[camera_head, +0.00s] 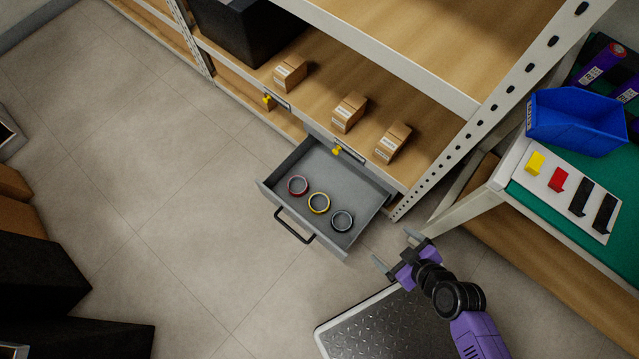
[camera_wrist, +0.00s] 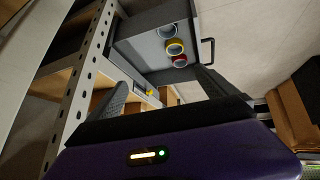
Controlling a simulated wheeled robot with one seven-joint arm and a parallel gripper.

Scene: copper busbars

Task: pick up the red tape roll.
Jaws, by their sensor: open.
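The red tape roll (camera_head: 298,186) lies flat in an open grey drawer (camera_head: 279,174), at the left end of a row of rolls. It also shows in the wrist view (camera_wrist: 180,62), partly cut off by the drawer's near side or my gripper. A yellow roll (camera_head: 319,203) lies beside it, then a dark grey or black roll (camera_head: 342,220) at the right. My gripper (camera_head: 396,252) is open and empty, outside the drawer to its lower right. In the wrist view its two fingers (camera_wrist: 160,88) stand apart, with the drawer beyond them.
The drawer's black handle (camera_head: 295,225) faces the open floor. Shelving with several small cardboard boxes (camera_head: 349,112) rises behind the drawer, with a perforated post (camera_head: 468,134) at the right. A workbench with a blue bin (camera_head: 575,122) stands farther right.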

